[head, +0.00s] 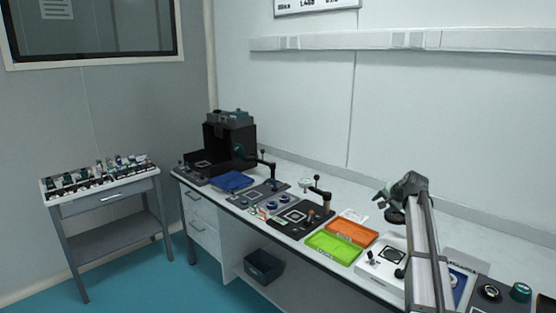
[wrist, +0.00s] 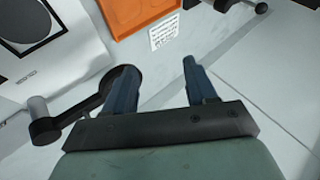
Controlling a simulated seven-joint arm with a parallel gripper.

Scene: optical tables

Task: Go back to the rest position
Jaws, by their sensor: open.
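My gripper (wrist: 155,80) is open, and its two dark blue-grey fingers stand apart with nothing between them in the wrist view. In the head view my gripper (head: 381,199) is small, at the end of my raised arm on the right side of the bench. It is over the back part of the white bench. In the wrist view a black crank-like lever with a grey knob (wrist: 38,106) shows beside the left finger; I cannot tell whether they touch.
An orange tray (head: 351,232) and a green tray (head: 334,247) lie left of my arm. A white plate device (head: 383,262) stands close to it. Black fixtures (head: 295,217) and a blue tray (head: 232,181) are farther left. The bench's back strip (head: 350,191) looks clear.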

